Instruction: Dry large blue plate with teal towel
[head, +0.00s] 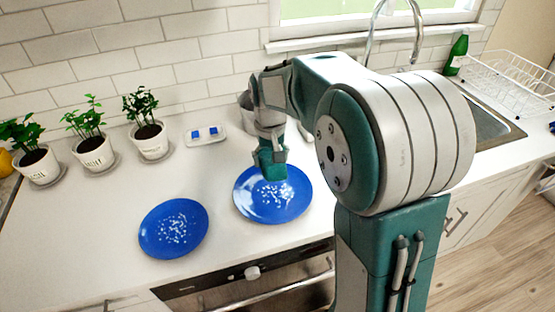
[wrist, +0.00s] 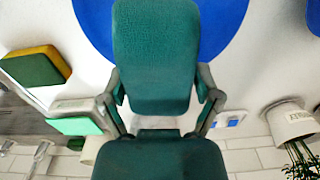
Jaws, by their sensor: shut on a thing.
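The large blue plate (head: 300,196) lies on the white counter, with white specks or drops on its middle. My gripper (head: 270,143) is above its back part, pointing down. It is shut on the teal towel (head: 271,160), a folded, compact bundle. In the wrist view the towel (wrist: 155,55) sits between the finger links and hides much of the large plate (wrist: 228,22). I cannot tell whether the towel touches the plate. A smaller blue plate (head: 173,228), also with white specks, lies to the left, nearer the counter's front edge.
Several potted plants (head: 149,137) and a white tray with blue pieces (head: 206,135) stand along the wall. A yellow-green sponge (wrist: 37,65) shows in the wrist view. A green bottle (head: 458,52) and wire rack (head: 508,82) stand right.

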